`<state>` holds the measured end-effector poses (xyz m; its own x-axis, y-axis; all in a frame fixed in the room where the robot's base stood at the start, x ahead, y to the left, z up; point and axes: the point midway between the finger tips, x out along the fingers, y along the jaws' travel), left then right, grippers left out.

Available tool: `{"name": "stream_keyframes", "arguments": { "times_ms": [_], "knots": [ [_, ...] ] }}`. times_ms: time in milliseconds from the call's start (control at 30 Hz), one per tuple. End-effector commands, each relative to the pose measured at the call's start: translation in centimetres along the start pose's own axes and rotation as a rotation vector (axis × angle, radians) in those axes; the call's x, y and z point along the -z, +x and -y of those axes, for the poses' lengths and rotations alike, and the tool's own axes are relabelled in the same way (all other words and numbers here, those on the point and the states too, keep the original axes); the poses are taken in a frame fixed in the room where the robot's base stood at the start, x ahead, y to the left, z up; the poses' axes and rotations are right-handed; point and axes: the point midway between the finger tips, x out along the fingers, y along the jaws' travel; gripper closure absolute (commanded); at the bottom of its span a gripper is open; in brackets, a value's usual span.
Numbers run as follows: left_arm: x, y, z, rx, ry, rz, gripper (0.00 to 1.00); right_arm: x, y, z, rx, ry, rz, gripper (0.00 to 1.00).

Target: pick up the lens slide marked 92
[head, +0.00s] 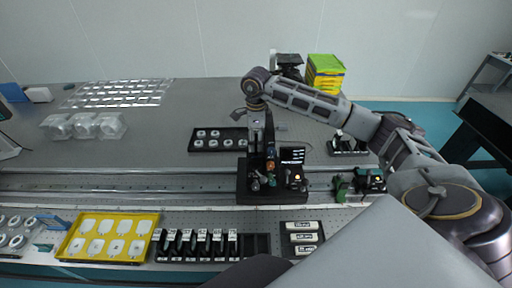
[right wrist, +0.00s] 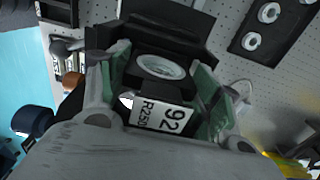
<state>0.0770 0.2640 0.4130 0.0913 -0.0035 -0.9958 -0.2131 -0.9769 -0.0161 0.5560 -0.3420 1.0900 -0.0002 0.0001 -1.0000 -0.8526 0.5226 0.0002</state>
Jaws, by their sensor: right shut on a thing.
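In the head view my right gripper (head: 262,160) points down over a black optical device (head: 265,192) in the middle of the table. The slide cannot be made out there. I cannot tell whether it touches the device. My left gripper is not in view.
A black rack (head: 160,258) with several labelled slides and empty slots stands at the front. A yellow tray (head: 70,251) lies left of it, a labelled black box (head: 302,240) right of it. Rails (head: 120,183) cross the table. A black tray of round parts (head: 205,150) lies behind.

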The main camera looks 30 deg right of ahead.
Motion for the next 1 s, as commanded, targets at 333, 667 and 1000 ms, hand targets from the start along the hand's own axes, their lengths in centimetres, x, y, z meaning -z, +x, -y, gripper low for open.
{"name": "stream_keyframes", "arguments": {
  "times_ms": [333, 667, 1000],
  "knots": [
    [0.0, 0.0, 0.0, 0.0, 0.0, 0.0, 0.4, 0.0, -0.1, 0.0, 0.001, 0.0, 0.001, 0.65],
    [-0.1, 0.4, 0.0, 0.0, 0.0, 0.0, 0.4, -0.1, -1.2, 0.1, 0.001, 0.0, 0.002, 0.65],
    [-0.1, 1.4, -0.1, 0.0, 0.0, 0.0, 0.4, -0.1, -5.7, 0.1, 0.005, 0.0, 0.003, 0.65]
  ]
}}
